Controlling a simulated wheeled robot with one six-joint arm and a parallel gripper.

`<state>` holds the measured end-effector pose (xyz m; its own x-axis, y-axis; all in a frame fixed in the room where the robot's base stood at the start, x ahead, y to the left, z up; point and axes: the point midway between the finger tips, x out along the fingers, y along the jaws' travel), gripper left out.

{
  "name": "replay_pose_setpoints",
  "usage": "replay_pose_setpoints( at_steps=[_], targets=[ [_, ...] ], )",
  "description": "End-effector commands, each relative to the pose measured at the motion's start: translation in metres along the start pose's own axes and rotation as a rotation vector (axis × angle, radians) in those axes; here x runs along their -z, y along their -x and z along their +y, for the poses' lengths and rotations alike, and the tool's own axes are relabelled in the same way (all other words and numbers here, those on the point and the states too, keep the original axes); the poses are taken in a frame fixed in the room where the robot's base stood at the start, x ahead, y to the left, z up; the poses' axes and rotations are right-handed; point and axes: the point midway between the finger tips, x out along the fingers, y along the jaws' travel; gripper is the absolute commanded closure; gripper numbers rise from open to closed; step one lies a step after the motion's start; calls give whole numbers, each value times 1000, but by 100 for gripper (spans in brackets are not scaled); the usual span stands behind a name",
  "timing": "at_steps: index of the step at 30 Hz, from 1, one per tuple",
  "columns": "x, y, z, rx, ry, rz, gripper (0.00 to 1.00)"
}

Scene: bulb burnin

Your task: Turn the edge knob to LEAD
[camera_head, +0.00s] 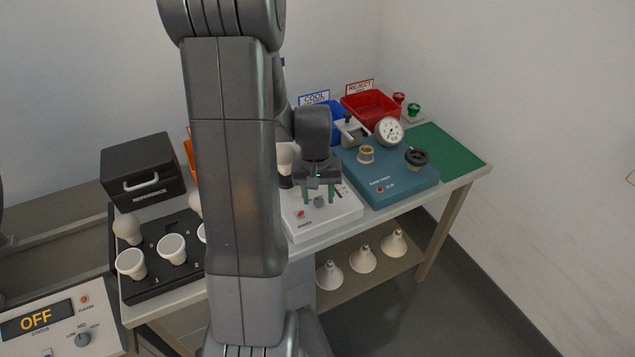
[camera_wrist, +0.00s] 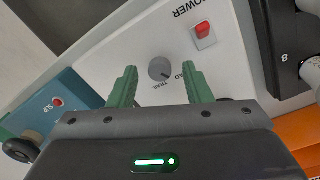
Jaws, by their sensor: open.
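The edge knob (camera_wrist: 159,69) is a small grey round dial on the sloped face of a white box (camera_head: 334,222). Beside it is the label TRAIL, and a label ending in "AD" is partly covered by a finger. The knob's pointer is too small to read for certain. In the head view the knob (camera_head: 319,202) sits just below my gripper (camera_head: 318,192). My green fingers are open, one on each side of the knob, with a gap on both sides in the wrist view. I cannot tell how far the tips are above the face.
A red POWER switch (camera_wrist: 202,31) is near the knob on the same face. A blue tester (camera_head: 390,180) with a gauge (camera_head: 389,131) and black handwheel (camera_head: 417,157) stands to the right. A black bulb tray (camera_head: 160,275) is left. The green mat (camera_head: 445,148) is clear.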

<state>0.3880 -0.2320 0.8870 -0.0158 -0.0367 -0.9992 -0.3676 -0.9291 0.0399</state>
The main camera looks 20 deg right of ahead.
Motion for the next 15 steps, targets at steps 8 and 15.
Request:
replay_pose_setpoints(
  at_steps=[8,15],
  targets=[
    [2,46,0,0,0,9,55],
    [1,100,0,0,0,7,55]
  ],
)
